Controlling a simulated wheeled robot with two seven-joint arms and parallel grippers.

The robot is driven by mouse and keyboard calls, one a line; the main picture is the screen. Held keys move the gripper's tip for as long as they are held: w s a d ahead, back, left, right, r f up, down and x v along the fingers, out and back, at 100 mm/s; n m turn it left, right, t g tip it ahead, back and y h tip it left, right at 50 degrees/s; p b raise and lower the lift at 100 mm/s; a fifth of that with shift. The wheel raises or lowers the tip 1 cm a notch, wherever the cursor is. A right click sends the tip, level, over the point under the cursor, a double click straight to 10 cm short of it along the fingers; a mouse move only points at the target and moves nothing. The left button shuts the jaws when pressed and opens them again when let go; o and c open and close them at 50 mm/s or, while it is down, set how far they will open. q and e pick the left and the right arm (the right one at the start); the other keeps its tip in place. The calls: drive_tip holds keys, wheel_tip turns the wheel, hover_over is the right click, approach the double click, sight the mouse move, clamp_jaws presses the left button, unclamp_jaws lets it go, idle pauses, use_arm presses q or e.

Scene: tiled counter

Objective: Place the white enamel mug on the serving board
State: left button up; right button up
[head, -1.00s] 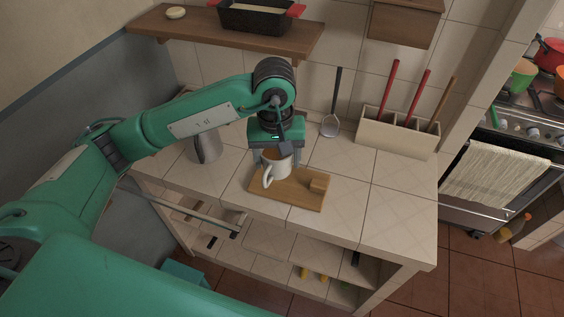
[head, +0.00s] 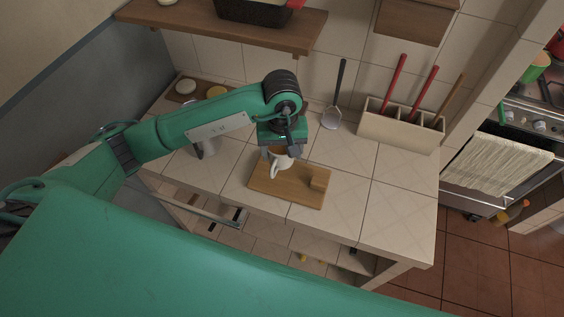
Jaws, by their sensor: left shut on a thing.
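The white enamel mug (head: 282,163) is held by my left gripper (head: 279,151), with its handle toward the lower left. The gripper's fingers are shut on it from above, and the fingertips are partly hidden. The mug looks about upright. It is over the back part of the wooden serving board (head: 285,192); I cannot tell whether its base touches the board. My right gripper is out of view.
A grey metal jug (head: 206,147) stands left, partly behind my arm. A utensil box (head: 400,128) and a ladle (head: 332,117) are at the back. The counter's right front (head: 390,215) is clear.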

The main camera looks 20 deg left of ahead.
sight(282, 162)
use_arm(q)
wheel_tip(282, 162, down, 3)
drive_tip(key=shift+r+p, duration=0.1)
drive_tip(key=shift+p, duration=0.2)
drive_tip(key=shift+f, duration=0.9)
wheel_tip(282, 162, down, 2)
drive_tip(key=shift+f+p, duration=0.2)
drive_tip(key=shift+p, duration=0.45)
drive_tip(key=shift+f, duration=0.25)
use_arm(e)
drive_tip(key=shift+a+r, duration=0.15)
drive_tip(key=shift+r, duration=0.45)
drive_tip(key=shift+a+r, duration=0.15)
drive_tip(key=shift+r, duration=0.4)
use_arm(q)
drive_tip(key=shift+f, duration=0.1)
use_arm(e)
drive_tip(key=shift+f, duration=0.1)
use_arm(q)
drive_tip(key=shift+f+b, duration=0.1)
drive_tip(key=shift+b, duration=0.25)
drive_tip(key=o, duration=1.2)
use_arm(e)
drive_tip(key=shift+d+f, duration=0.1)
